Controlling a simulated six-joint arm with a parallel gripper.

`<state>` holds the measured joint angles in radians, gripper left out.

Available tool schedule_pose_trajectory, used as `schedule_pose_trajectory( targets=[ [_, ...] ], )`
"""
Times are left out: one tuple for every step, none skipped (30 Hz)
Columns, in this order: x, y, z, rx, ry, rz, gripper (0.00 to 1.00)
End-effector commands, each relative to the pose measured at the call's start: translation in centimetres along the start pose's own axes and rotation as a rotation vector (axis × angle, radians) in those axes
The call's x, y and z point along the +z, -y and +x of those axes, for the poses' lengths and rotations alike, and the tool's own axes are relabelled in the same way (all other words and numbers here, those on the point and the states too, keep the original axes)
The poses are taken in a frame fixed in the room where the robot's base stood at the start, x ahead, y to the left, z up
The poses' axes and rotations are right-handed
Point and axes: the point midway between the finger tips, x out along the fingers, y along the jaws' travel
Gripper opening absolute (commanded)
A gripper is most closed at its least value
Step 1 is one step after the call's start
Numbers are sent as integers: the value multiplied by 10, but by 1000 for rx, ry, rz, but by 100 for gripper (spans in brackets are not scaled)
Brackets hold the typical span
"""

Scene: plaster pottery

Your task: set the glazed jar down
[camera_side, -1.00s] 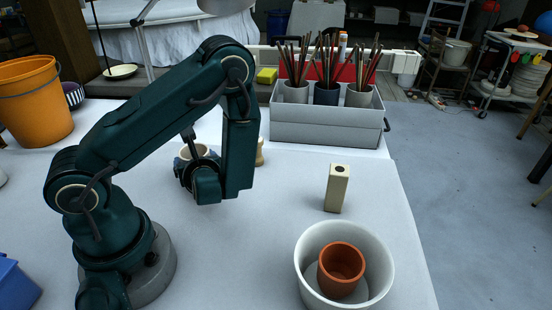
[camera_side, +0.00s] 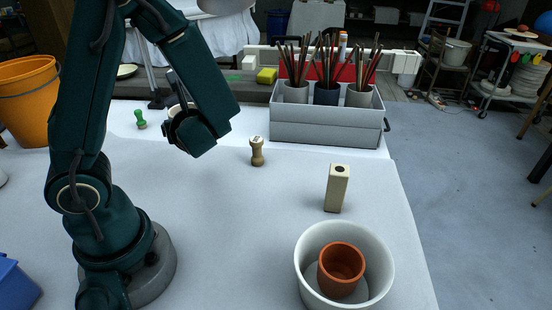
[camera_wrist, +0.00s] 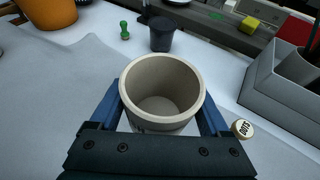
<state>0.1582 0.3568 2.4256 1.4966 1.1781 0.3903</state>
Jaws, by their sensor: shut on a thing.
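The jar (camera_wrist: 158,122) is a cream, round, open-topped vessel, empty inside, with dark marks low on its front. My gripper (camera_wrist: 163,104) is shut on it, with blue fingers on its left and right sides. In the side view, my gripper (camera_side: 177,106) is at the left back of the white-covered table (camera_side: 220,225). Only a pale bit of the jar (camera_side: 176,110) shows there, the rest hidden by my wrist. The jar looks roughly upright and seems held above the table; its base is hidden.
A wooden stamp (camera_side: 257,152), a green stamp (camera_side: 141,119) and a holed block (camera_side: 338,188) stand around. A dark cup (camera_wrist: 162,34) is beyond the jar. A white bowl (camera_side: 307,262) holds a terracotta pot (camera_side: 341,268). A grey brush box (camera_side: 325,133) is behind. The middle table is clear.

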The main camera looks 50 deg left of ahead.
Motion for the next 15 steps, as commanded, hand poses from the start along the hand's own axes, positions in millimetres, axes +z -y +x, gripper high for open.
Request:
schedule_pose_trajectory(
  targets=[
    [6, 1, -2, -2, 2, -9, 16],
    [9, 1, -3, -2, 2, -11, 16],
    [14, 0, -5, -2, 2, -13, 16],
    [18, 0, -7, -3, 2, -14, 16],
    [23, 0, -9, -3, 1, -15, 16],
    [28, 0, -11, -3, 1, -15, 16],
    [32, 1, -13, -4, 2, -16, 16],
    [36, 0, -15, -3, 2, -16, 16],
    [42, 0, -17, -3, 2, -14, 16],
    [46, 0, -19, -3, 2, -15, 16],
    [50, 0, -21, -3, 1, -16, 16],
    [54, 0, -22, -3, 1, -13, 16],
    [57, 0, -23, -2, 2, -10, 16],
    [60, 0, -24, -2, 1, -12, 16],
    [64, 0, -26, -1, 1, -11, 16]
  ],
)
